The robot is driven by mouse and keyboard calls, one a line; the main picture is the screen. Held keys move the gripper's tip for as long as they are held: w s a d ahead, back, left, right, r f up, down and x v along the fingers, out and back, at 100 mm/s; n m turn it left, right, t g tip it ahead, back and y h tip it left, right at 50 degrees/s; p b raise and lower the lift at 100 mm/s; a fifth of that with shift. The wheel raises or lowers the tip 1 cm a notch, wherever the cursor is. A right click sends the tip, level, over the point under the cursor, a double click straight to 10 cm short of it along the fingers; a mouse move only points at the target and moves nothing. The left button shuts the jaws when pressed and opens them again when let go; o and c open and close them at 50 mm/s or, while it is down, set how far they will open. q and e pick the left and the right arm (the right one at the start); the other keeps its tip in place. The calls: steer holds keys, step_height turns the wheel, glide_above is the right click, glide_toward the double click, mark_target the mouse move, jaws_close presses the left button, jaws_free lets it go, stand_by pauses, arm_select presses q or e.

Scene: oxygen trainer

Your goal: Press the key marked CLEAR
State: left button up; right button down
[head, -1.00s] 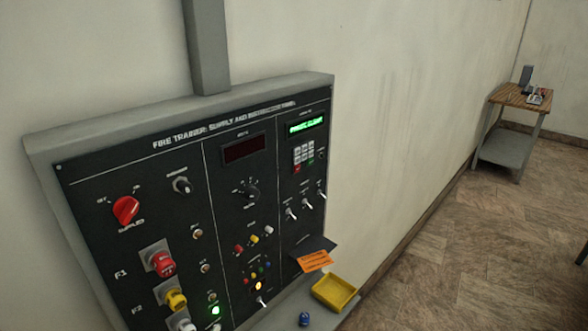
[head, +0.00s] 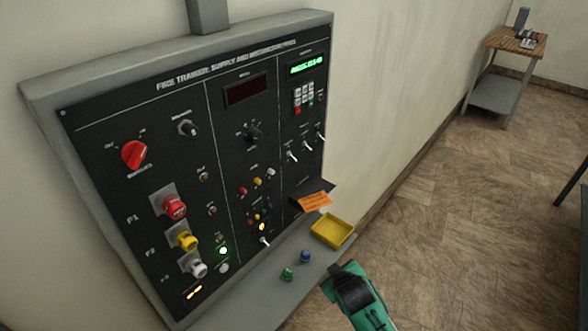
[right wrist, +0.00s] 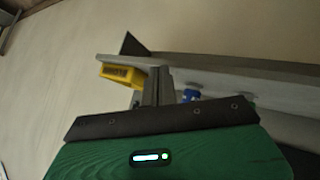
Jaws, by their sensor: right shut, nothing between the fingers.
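A keypad (head: 304,95) of pale keys is at the upper right of the black panel (head: 225,130). The key lettering is too small to read, so I cannot tell which is CLEAR. A lit green display (head: 307,65) sits above the keypad, its text blurred. My right gripper (head: 337,270) is shut and empty, low in front of the shelf and well below the keypad. Its fingers (right wrist: 157,87) also show in the right wrist view. My left gripper is out of view.
A grey shelf (head: 255,285) below the panel holds a yellow tray (head: 333,230), a blue knob (head: 305,257) and a green knob (head: 287,274). An orange tag (head: 315,202) and toggle switches (head: 292,156) lie below the keypad.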

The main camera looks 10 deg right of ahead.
mark_target(297, 110)
steer(key=w+r+n+t, duration=0.15)
steer(key=w+r, duration=0.25)
steer(key=r, duration=0.6)
steer(key=w+r+t, duration=0.3)
steer(key=r, duration=0.7)
step_height(297, 110, up, 22)
steer(key=n+t+h, duration=0.1)
steer(key=t, duration=0.3)
steer(key=shift+s+f+h, duration=0.15)
steer(key=shift+f+h, duration=0.05)
steer(key=shift+h, duration=0.2)
steer(key=shift+a+t, duration=0.2)
steer(key=shift+t, duration=0.05)
steer(key=w+a+b, duration=0.1)
steer(key=w+a, duration=0.4)
steer(key=w, duration=0.2)
steer(key=shift+a, duration=0.15)
steer(key=shift+w+a, duration=0.25)
steer(key=shift+w, duration=0.05)
